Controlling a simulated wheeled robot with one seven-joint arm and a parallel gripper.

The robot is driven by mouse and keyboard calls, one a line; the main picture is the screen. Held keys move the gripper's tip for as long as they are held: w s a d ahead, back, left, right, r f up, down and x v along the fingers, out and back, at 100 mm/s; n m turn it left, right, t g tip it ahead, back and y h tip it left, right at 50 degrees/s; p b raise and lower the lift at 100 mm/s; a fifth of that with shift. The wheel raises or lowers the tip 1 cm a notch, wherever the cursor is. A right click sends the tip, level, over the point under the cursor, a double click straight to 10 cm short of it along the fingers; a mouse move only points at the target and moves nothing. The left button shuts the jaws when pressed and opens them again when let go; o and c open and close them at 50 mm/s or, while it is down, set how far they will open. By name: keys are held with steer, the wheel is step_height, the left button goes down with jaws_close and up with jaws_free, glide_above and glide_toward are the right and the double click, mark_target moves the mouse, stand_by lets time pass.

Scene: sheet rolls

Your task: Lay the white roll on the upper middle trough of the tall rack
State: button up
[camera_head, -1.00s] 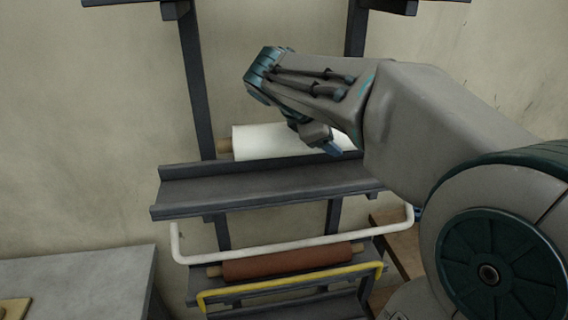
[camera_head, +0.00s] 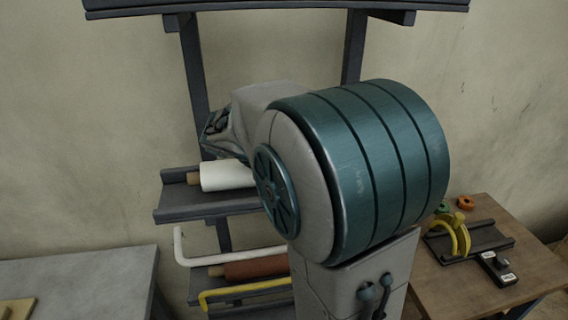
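The tall dark rack (camera_head: 195,75) stands against the wall. The white roll (camera_head: 226,176), with a brown core end (camera_head: 193,179) at left, lies level at the rack's upper middle trough (camera_head: 180,207). Its left part overlaps the trough's inside; I cannot tell whether it rests fully there. Its right part is hidden behind my arm. My gripper (camera_head: 217,133) shows only partly, above the roll; its fingertips are hidden by my own arm, so its opening and any contact with the roll cannot be seen.
Below, a trough with a white rail (camera_head: 182,250) holds a reddish-brown roll (camera_head: 255,268); a yellow rail (camera_head: 225,292) is under it. The top shelf (camera_head: 270,6) crosses above. A grey table (camera_head: 80,280) is at left, a wooden table (camera_head: 450,285) with a yellow-handled tool at right.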

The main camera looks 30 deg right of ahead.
steer(key=shift+f, duration=0.15)
steer(key=shift+f+b, duration=0.25)
steer(key=shift+b, duration=0.05)
steer(key=o, duration=1.4)
steer(key=shift+s, duration=0.1)
steer(key=shift+r, duration=0.1)
